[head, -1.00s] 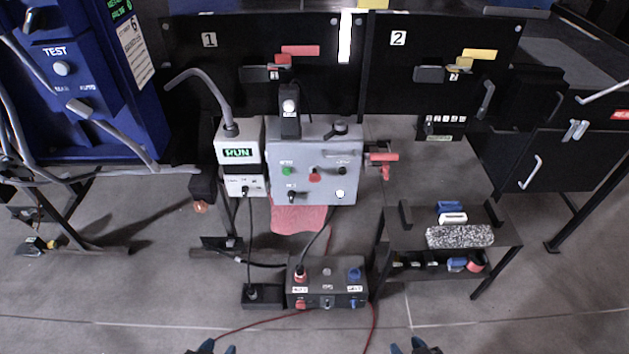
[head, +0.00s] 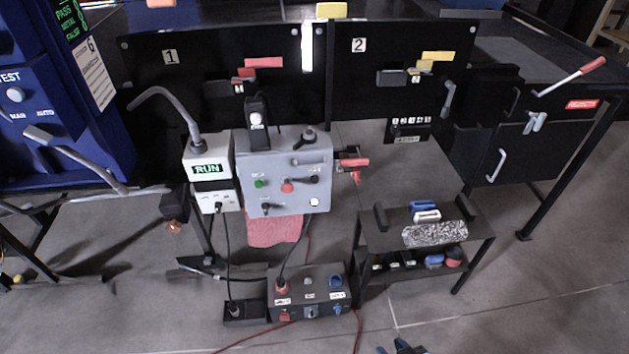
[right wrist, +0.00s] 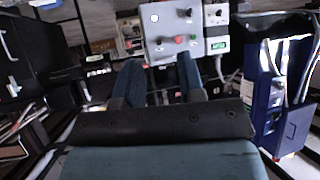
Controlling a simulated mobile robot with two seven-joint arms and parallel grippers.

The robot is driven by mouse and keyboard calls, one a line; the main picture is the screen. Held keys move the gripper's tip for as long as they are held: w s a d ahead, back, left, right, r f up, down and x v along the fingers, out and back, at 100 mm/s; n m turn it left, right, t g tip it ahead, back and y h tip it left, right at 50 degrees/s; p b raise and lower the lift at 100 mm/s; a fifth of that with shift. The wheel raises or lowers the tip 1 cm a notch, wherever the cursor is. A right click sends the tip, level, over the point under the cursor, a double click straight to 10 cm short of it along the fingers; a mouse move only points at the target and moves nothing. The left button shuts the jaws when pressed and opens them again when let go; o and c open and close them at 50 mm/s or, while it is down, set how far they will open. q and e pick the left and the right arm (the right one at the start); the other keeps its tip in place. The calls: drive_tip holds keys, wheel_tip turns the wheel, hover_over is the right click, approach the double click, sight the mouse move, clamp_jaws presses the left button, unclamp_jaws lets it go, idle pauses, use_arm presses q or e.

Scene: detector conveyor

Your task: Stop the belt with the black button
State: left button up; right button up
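The grey control box (head: 284,168) stands in the middle of the head view. Its front has a green button (head: 259,184), a red button (head: 287,188), a small black control (head: 314,180) to their right and a black knob (head: 266,207) at lower left. I cannot read which black one is the button. The box also shows at the top of the right wrist view (right wrist: 174,54), upside down. My right gripper (right wrist: 157,72) is open and empty, its blue fingers pointing toward the box, well apart from it. My left gripper is out of view.
A white unit (head: 207,151) reading RUN stands left of the box. A red-handled part (head: 353,163) juts out at its right. A low black table (head: 386,237) with a fuzzy grey piece stands right. A dark switch box (head: 311,301) and cables lie on the floor in front.

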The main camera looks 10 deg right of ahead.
clamp_jaws()
idle(1.5)
